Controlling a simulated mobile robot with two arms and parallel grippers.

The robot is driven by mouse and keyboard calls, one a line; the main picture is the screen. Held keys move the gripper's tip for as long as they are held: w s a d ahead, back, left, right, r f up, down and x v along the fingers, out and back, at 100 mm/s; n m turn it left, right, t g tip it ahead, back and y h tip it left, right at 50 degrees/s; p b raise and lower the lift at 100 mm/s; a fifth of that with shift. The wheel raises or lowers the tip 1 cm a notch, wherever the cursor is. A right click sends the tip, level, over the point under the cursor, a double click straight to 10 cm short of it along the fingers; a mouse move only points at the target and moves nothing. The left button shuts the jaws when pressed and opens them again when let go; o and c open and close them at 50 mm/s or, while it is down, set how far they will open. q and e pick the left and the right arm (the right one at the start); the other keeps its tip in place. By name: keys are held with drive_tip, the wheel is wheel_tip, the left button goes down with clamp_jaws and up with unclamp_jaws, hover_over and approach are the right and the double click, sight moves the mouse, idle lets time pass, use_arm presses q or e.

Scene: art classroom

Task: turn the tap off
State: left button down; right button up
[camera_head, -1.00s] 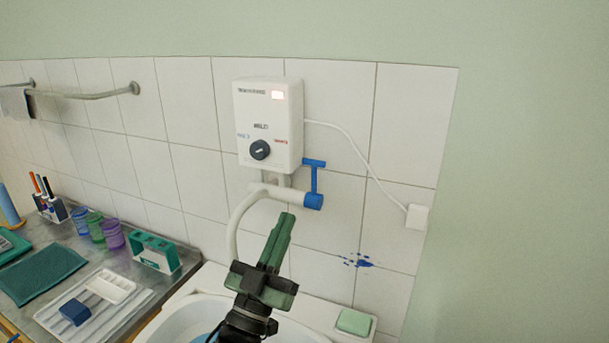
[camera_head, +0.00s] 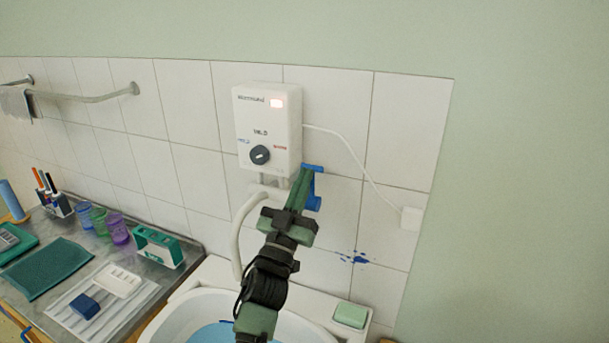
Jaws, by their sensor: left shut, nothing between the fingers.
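The tap has a blue T-shaped handle (camera_head: 314,187) under the white water heater (camera_head: 267,125) on the tiled wall. Its white curved spout (camera_head: 240,232) hangs down over the white basin (camera_head: 180,318). My left gripper (camera_head: 305,172) is shut and empty, its fingertips at the left side of the blue handle. The fingers cover part of the handle and the pipe, so I cannot tell whether they touch it. My right gripper is not in view.
A green soap bar (camera_head: 350,315) lies on the basin's right rim. A white cable runs from the heater to a wall box (camera_head: 411,217). A counter (camera_head: 190,258) at left holds cups, a teal box and a tray. Blue splashes mark the tiles.

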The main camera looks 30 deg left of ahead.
use_arm(q)
drive_tip(key=shift+w, duration=0.25)
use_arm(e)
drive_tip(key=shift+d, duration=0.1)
use_arm(q)
drive_tip(key=shift+w+a+r, duration=0.1)
drive_tip(key=shift+w+r, duration=0.15)
drive_tip(key=shift+w, duration=0.1)
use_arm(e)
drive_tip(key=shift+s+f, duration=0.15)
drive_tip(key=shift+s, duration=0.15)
use_arm(q)
drive_tip(key=shift+r, duration=0.1)
